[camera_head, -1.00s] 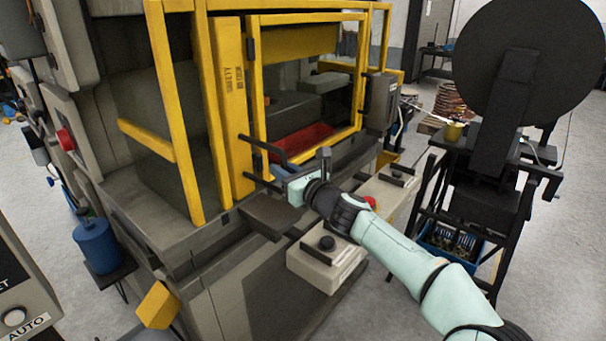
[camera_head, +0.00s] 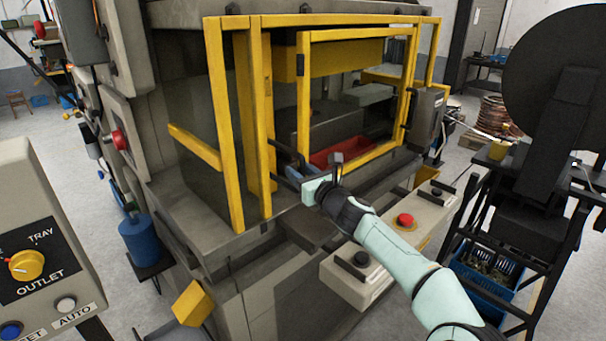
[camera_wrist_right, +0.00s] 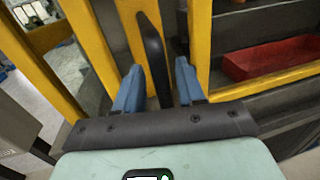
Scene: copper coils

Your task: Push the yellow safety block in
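The yellow safety block (camera_head: 260,115) is a tall upright bar at the left of the press opening, beside the yellow frame post (camera_head: 222,120). It also shows in the right wrist view (camera_wrist_right: 133,30), behind a black handle (camera_wrist_right: 153,50). My right gripper (camera_wrist_right: 160,72) has its two blue fingers on either side of this handle, with gaps visible, so it looks open around it. In the head view my right gripper (camera_head: 290,165) is at the block's right side, its fingers partly hidden by the handle. My left gripper is not in view.
A red tray (camera_head: 340,152) lies inside the press behind the yellow door frame (camera_head: 304,100). A grey two-button console (camera_head: 350,280) stands under my right arm. A yellow block (camera_head: 193,303) hangs low at the left. A control panel (camera_head: 40,240) is at the left edge.

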